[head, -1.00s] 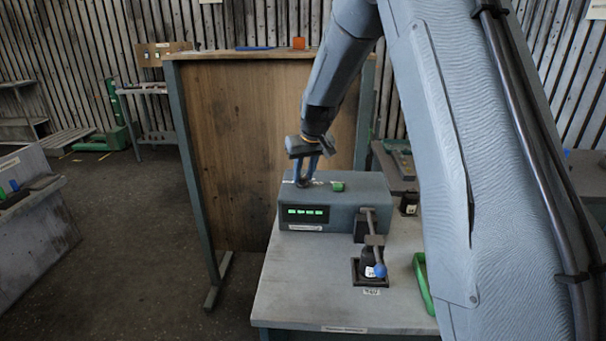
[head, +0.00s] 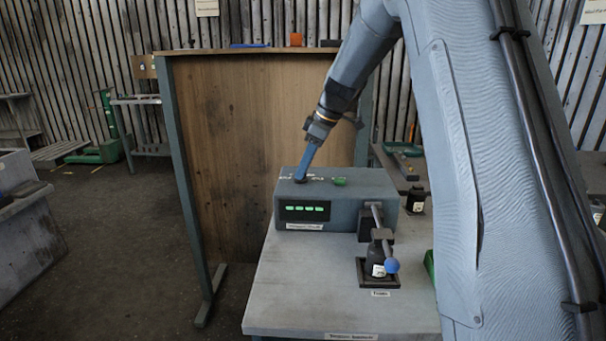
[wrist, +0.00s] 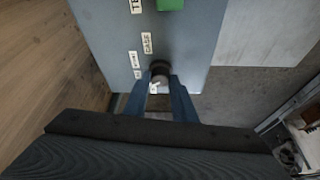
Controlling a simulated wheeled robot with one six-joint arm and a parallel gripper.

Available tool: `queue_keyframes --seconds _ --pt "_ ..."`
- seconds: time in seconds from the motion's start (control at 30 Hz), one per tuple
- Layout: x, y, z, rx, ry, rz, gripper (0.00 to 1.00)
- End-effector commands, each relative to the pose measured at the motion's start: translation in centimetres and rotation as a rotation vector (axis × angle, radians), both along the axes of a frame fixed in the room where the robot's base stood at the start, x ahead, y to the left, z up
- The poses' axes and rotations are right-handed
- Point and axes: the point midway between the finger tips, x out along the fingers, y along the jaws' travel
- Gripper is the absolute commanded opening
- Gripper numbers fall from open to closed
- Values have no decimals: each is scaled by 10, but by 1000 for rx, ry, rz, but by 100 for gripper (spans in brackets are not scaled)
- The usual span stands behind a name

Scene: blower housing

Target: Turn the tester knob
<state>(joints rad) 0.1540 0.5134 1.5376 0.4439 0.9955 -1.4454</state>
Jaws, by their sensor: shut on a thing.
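The tester (head: 345,203) is a grey box on the bench with several lit green displays on its front. Its dark round knob (wrist: 160,68) stands on the top near the left end, beside small white labels (wrist: 146,43). My gripper (head: 300,176) reaches down to the knob from above. In the wrist view its two blue fingers (wrist: 160,82) close on the knob's sides. The knob is partly hidden by the fingers, and a small white mark shows between them. A green button (head: 340,182) sits on the tester's top, right of the knob.
A lever clamp with a blue ball handle (head: 391,265) stands on the bench in front of the tester. A wooden panel (head: 265,140) rises behind. A green tray (head: 429,265) lies at the right. The front left of the bench (head: 300,290) is clear.

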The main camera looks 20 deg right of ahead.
Motion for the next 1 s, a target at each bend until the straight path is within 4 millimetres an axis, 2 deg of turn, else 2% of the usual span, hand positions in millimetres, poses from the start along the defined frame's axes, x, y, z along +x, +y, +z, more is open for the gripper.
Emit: queue_keyframes --seconds 0.5,1.0 --pt "4 -2 -2 -1 2 433 2" --pt "5 -2 -1 -3 2 596 2"
